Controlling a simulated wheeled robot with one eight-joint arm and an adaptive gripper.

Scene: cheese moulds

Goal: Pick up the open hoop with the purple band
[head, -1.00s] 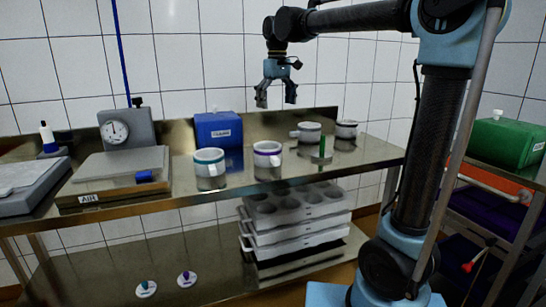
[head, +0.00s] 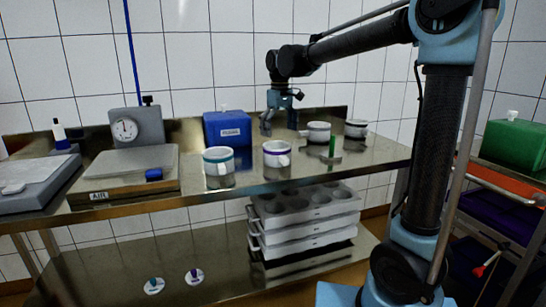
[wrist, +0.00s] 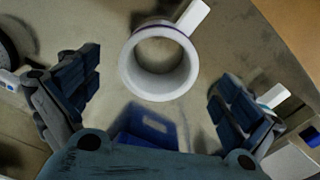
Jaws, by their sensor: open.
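The hoop with the purple band (head: 277,158) is a white cup-like ring with a side handle, upright on the steel table. In the wrist view the hoop (wrist: 135,70) is seen from above, open and empty, with a purple line by its rim and its handle at upper right. My gripper (head: 279,127) is open, with its fingers pointing down, above the table near this hoop. In the wrist view my gripper's fingers (wrist: 158,95) are spread wide to either side of the hoop, apart from it.
A teal-banded hoop (head: 218,167) stands to the left. Stacked mould trays (head: 305,232) sit below.

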